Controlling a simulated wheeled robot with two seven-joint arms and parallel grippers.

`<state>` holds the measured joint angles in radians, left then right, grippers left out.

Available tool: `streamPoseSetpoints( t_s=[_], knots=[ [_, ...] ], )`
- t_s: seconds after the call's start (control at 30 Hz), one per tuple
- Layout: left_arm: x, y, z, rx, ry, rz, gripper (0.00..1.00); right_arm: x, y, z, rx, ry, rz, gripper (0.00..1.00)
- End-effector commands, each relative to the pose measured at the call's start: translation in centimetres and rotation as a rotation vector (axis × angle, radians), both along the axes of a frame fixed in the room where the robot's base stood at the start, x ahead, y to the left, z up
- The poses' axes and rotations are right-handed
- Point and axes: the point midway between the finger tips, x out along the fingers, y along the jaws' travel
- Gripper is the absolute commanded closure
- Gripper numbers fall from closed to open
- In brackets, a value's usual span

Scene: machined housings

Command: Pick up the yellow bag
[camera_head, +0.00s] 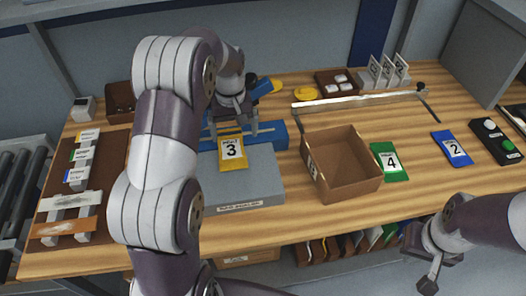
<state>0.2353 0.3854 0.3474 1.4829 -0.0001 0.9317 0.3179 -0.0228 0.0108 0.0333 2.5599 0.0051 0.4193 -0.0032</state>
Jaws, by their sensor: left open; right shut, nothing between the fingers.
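The yellow bag (233,153), marked with a white label and the number 3, lies on the grey scale-like platform (248,188) near the middle of the table. My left gripper (233,133) hangs over the bag's upper end with its fingers apart, pointing down. I cannot tell whether the fingers touch the bag. My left arm covers part of the table to the left of the bag. My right gripper (432,268) is shut and empty at the lower right, in front of the table edge.
An open brown box (345,187) stands right of the platform. A green bag (389,162) marked 4 and a blue bag (451,149) marked 2 lie further right. A blue block (273,135) is behind the platform. A black panel with buttons (496,141) sits at the right.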

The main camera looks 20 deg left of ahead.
Motion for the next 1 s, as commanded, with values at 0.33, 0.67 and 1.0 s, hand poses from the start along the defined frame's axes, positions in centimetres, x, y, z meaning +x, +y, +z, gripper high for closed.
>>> streamPoseSetpoints(
  t_s=[0.33,0.67,1.0],
  knots=[
    [0.0,0.0,-6.1,0.001,-0.003,-0.001,0.00,0.0,0.0,1.0,0.000,0.000,0.000,1.00],
    [-0.3,0.2,-11.2,0.001,-0.005,-0.002,0.00,0.0,0.0,2.5,0.000,0.000,0.000,1.00],
    [-0.3,0.2,-11.4,0.001,-0.006,-0.002,0.42,0.0,0.0,2.4,0.000,0.000,0.000,1.00]
  ],
)
